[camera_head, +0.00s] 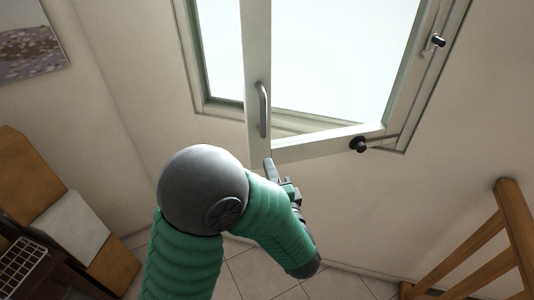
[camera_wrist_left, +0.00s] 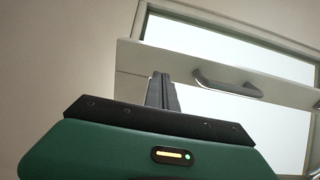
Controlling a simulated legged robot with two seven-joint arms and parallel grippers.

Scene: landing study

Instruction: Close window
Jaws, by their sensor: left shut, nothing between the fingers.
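The window sash (camera_head: 258,50) is pale, hinged on the right, and stands ajar, swung out from its frame (camera_head: 193,60) into the room. A grey metal handle (camera_head: 263,110) sits on the sash's free left stile; it also shows in the left wrist view (camera_wrist_left: 226,86). My left gripper (camera_head: 268,163) is shut and empty, just below the lower free corner of the sash. In the left wrist view its fingers (camera_wrist_left: 161,88) overlap the sash edge, left of the handle; I cannot tell whether they touch it. My right gripper is not in view.
A wooden railing (camera_head: 515,220) stands at the lower right. Brown and white boxes (camera_head: 72,225) and a white wire rack (camera_head: 20,262) are at the left. A picture (camera_head: 28,42) hangs on the left wall. Tiled floor (camera_head: 262,270) shows below.

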